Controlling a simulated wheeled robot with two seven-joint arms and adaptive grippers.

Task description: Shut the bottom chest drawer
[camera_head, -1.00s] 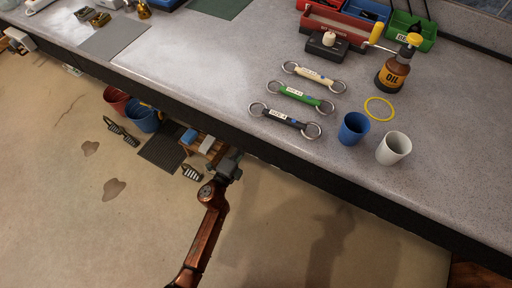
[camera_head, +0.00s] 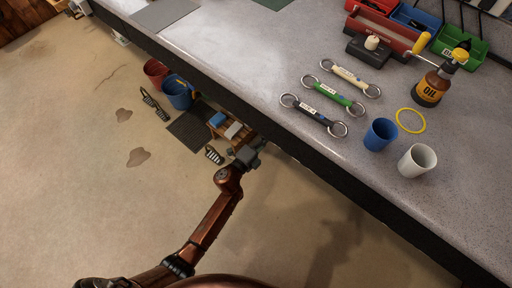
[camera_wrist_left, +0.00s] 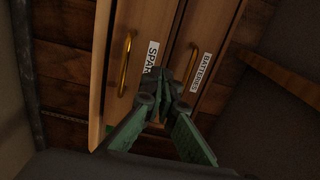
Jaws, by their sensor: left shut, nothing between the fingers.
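In the left wrist view, two wooden drawer fronts stand side by side in the picture. One front (camera_wrist_left: 137,28) has a brass handle (camera_wrist_left: 125,65) and a partly hidden label starting "SPAR". The other front (camera_wrist_left: 217,40) has a brass handle (camera_wrist_left: 193,66) and a "BATTERIES" label (camera_wrist_left: 202,72). I cannot tell which is the bottom drawer or how far either stands out. My left gripper (camera_wrist_left: 166,82) is shut and empty, its tips in front of the fronts near the "SPAR" label; contact is unclear.
The speckled bench (camera_head: 240,75) overhangs this area. A blue cup (camera_head: 380,134), a white cup (camera_head: 417,161) and an oil can (camera_head: 433,84) stand on it. Buckets (camera_head: 177,93) and a dark mat (camera_head: 188,130) are on the floor below. The floor at left is open.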

